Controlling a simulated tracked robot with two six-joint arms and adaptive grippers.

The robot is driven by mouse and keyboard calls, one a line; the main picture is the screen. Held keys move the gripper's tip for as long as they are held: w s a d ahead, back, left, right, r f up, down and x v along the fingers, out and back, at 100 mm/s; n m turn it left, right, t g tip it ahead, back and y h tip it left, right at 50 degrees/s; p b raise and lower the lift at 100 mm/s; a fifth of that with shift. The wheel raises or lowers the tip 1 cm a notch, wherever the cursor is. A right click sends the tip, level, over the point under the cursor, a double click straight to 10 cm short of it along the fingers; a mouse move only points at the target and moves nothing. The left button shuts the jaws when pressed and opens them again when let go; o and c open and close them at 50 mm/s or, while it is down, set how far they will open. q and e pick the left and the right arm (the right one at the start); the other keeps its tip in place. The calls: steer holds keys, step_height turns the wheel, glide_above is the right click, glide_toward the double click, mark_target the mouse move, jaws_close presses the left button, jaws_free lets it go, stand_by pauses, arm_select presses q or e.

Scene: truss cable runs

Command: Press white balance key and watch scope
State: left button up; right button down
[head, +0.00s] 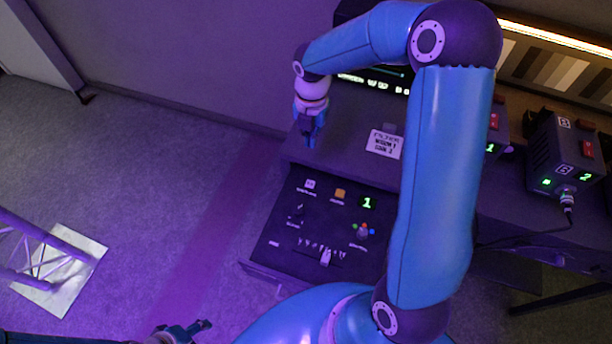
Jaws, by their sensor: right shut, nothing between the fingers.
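A dark control panel (284,236) sits at the front of the desk. It carries a pale key (310,184), an orange key (340,194), a green digit 1 (367,202), a small stick with coloured dots (362,231) and a row of levers. The key labels are too small to read, so I cannot tell which is white balance. A lit screen (374,83), perhaps the scope, stands behind, mostly hidden by my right arm. My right gripper (309,138) is shut and empty above the desk's left end, beyond the panel. My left gripper (204,326) shows partly at the bottom edge; its opening is unclear.
A printed card (384,144) lies on the desk. Two dark boxes with red switches stand at right, one showing 2 (566,158), the other partly hidden by my arm. A greyscale chart (560,66) is behind.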

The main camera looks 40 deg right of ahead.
steer(key=b, duration=0.5)
glide_above(311, 184)
step_height(311, 184, down, 6)
steer(key=shift+w+r, duration=0.1)
steer(key=shift+r, duration=0.05)
step_height(311, 184, down, 14)
steer(key=shift+f+p, duration=0.1)
steer(key=shift+p, duration=0.25)
stand_by(0.4)
